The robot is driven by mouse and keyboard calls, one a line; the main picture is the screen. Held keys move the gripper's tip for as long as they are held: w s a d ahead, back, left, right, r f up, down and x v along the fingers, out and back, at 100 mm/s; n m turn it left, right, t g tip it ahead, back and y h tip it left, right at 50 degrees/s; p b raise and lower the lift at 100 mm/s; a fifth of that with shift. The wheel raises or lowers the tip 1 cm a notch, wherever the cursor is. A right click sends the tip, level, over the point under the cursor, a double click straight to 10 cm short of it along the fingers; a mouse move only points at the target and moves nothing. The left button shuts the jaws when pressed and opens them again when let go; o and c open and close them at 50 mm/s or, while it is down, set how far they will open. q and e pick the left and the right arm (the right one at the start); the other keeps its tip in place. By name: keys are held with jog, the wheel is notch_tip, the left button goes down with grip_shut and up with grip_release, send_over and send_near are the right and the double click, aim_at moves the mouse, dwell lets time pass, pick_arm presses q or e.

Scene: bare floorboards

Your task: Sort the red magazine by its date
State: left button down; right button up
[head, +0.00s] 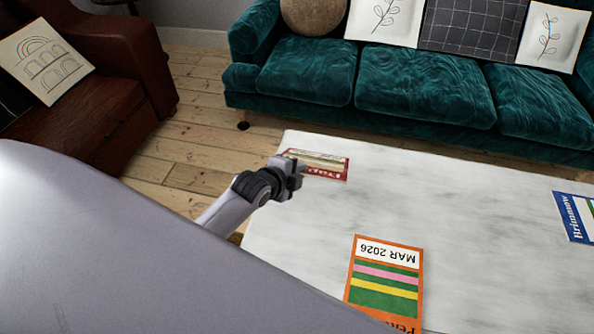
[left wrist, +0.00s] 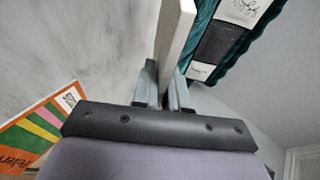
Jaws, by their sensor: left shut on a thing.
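The red magazine (head: 328,167) lies at the far left corner of the white marbled table (head: 420,200). Its lettering is upside down and partly covered, and I cannot read its date. My left gripper (head: 294,176) is at the magazine's left end, at the table's edge. In the left wrist view its fingers (left wrist: 163,88) are closed around a pale edge (left wrist: 176,30), with the tabletop to the left. An orange magazine (head: 384,285) marked MAR 2026 lies near the front of the table. A blue magazine (head: 573,217) is cut off at the right. My right gripper is out of view.
A teal sofa (head: 420,90) stands behind the table. A brown leather armchair (head: 100,100) is at the left, with bare floorboards (head: 200,130) between. The tabletop between the magazines is clear.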

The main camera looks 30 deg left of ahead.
pick_arm(q)
jog(key=shift+s+d+f+m+t+b, duration=0.15)
jog(key=shift+s+f+t+b, duration=0.45)
jog(key=shift+f+b, duration=1.55)
jog(key=shift+s+d+f+m+t+b, duration=0.15)
jog(key=shift+s+f+t+b, duration=0.4)
jog(key=shift+f+b, duration=1.6)
jog(key=shift+s+d+f+m+t+b, duration=0.15)
jog(key=shift+s+f+t+b, duration=0.45)
jog(key=shift+f+b, duration=1.55)
jog(key=c, duration=1.1)
grip_release()
jog(key=shift+r+b, duration=0.5)
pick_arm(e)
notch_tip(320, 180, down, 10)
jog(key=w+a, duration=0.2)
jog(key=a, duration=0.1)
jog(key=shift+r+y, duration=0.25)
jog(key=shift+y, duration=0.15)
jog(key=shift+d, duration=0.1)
